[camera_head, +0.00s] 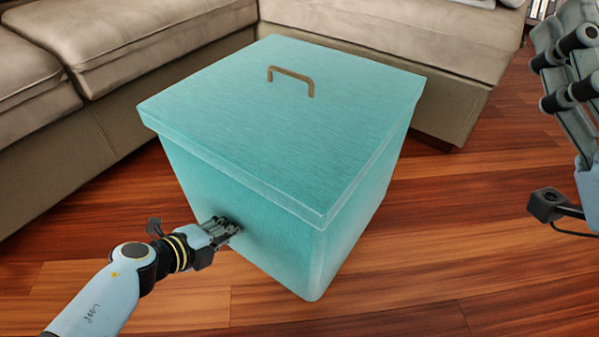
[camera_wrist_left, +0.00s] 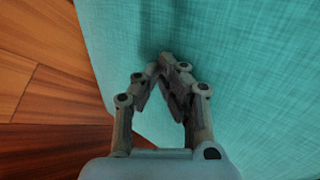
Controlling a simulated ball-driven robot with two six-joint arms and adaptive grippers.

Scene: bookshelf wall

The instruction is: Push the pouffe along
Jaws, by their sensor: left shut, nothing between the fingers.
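The pouffe (camera_head: 290,120) is a large teal fabric box with an overhanging lid and a small brown handle (camera_head: 291,79) on top. It stands upright on the wood floor. My left gripper (camera_head: 233,229) is shut and empty, its fingertips at the lower part of the pouffe's near left face, seemingly touching it. In the left wrist view the closed fingertips (camera_wrist_left: 165,62) meet in front of the pouffe's teal side (camera_wrist_left: 230,50). My right gripper (camera_head: 570,75) is raised at the right edge, partly cut off, away from the pouffe; its fingertips are not clear.
A beige sectional sofa (camera_head: 130,60) runs along the left and behind the pouffe, its corner close behind it. The wooden floor (camera_head: 450,230) is clear to the right and in front. The sofa's right part (camera_head: 420,40) ends near the upper right.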

